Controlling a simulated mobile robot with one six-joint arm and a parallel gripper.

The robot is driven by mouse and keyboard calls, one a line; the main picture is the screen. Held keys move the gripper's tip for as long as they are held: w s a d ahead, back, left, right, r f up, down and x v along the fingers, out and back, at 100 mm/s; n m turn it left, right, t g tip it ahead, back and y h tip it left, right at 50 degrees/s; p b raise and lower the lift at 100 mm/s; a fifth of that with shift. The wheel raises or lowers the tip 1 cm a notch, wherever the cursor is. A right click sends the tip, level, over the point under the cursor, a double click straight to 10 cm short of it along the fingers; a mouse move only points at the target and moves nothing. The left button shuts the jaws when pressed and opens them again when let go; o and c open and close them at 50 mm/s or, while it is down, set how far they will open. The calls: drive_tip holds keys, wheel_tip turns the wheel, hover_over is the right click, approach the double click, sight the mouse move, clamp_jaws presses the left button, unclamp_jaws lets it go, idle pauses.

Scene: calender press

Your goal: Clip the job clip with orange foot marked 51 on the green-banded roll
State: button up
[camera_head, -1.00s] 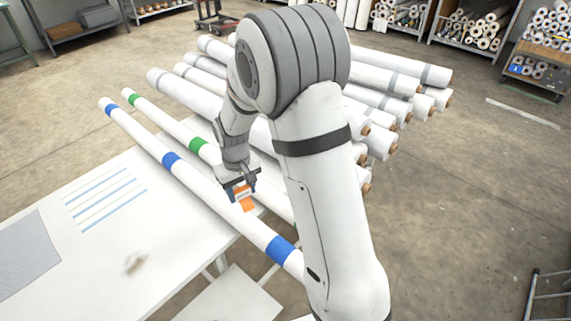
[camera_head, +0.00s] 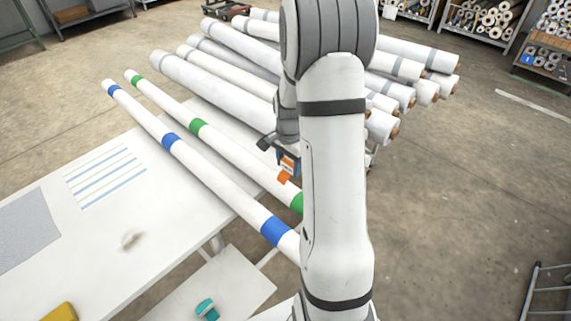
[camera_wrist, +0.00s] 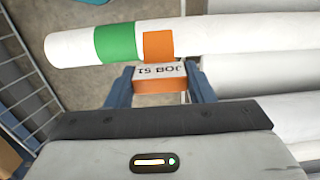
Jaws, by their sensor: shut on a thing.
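The job clip (camera_wrist: 160,77) has an orange body, a white label reading upside down "JOB 51" and an orange foot (camera_wrist: 158,46). My gripper (camera_wrist: 160,84) is shut on it, one finger at each side. In the wrist view the foot overlaps the white green-banded roll (camera_wrist: 70,50), just right of a green band (camera_wrist: 114,43). I cannot tell whether it touches the roll. In the head view the clip (camera_head: 284,177) hangs under my gripper (camera_head: 289,158), by the green-banded roll (camera_head: 245,163) near its lower green band (camera_head: 297,203), which my arm partly hides.
A blue-banded roll (camera_head: 220,187) lies parallel on the table (camera_head: 120,195), to the left. A stack of thick white rolls (camera_head: 215,90) stands behind. A teal clip-like object (camera_head: 207,309) lies on a lower shelf and a yellow object (camera_head: 60,312) on the table.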

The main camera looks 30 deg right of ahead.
sight(288, 187)
drive_tip(key=shift+f+b, duration=2)
drive_tip(key=shift+f, duration=1.15)
drive_tip(key=shift+f+b, duration=0.55)
drive_tip(key=shift+b, duration=0.05)
idle(0.3)
drive_tip(key=o, duration=1)
drive_tip(key=shift+o, duration=0.2)
drive_tip(key=o, duration=0.5)
drive_tip(key=shift+w, duration=0.1)
drive_tip(key=shift+r, duration=0.1)
drive_tip(key=shift+r+p, duration=2.3)
drive_tip(key=shift+r, duration=1.15)
